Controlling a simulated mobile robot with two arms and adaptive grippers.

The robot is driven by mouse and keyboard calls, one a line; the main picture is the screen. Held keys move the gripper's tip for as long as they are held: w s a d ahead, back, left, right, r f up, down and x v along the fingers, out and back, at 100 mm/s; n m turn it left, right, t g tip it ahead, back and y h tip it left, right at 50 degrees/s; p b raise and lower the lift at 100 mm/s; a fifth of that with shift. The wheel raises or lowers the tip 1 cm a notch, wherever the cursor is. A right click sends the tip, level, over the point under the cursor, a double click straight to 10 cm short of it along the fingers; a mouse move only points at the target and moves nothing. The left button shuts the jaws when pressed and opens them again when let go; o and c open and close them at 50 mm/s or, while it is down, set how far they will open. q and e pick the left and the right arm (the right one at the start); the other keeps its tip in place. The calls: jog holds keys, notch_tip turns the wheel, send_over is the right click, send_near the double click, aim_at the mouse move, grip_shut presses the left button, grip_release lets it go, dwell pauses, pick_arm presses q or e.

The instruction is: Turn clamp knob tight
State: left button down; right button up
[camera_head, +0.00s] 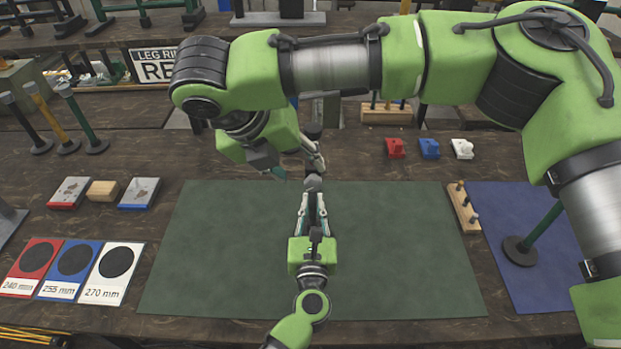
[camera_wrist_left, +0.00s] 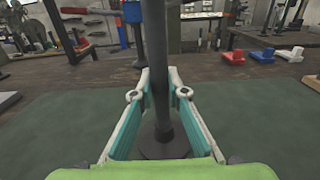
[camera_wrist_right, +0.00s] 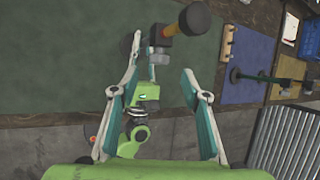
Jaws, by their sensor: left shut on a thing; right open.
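My left gripper (camera_head: 312,212) is shut on a dark upright post (camera_wrist_left: 160,65), whose round base (camera_wrist_left: 163,143) stands on the green mat (camera_head: 225,240). In the right wrist view a large dark round head (camera_wrist_right: 198,20), a yellow section and a small clamp (camera_wrist_right: 160,36) show near the post's top. I cannot tell whether either finger touches the knob. My right arm partly hides the post in the head view.
Red, blue and white small blocks (camera_head: 429,149) stand behind the mat. A wooden peg holder (camera_head: 464,207) and a blue mat (camera_head: 500,263) with a green post lie right. Marked cards (camera_head: 75,262) and several posts (camera_head: 73,110) are left.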

aim_at(310, 180)
jog(key=x, duration=0.7)
jog(key=shift+w+d+f, duration=0.1)
jog(key=shift+w+f, duration=0.05)
jog(key=shift+f, duration=0.2)
jog(key=c, duration=1.1)
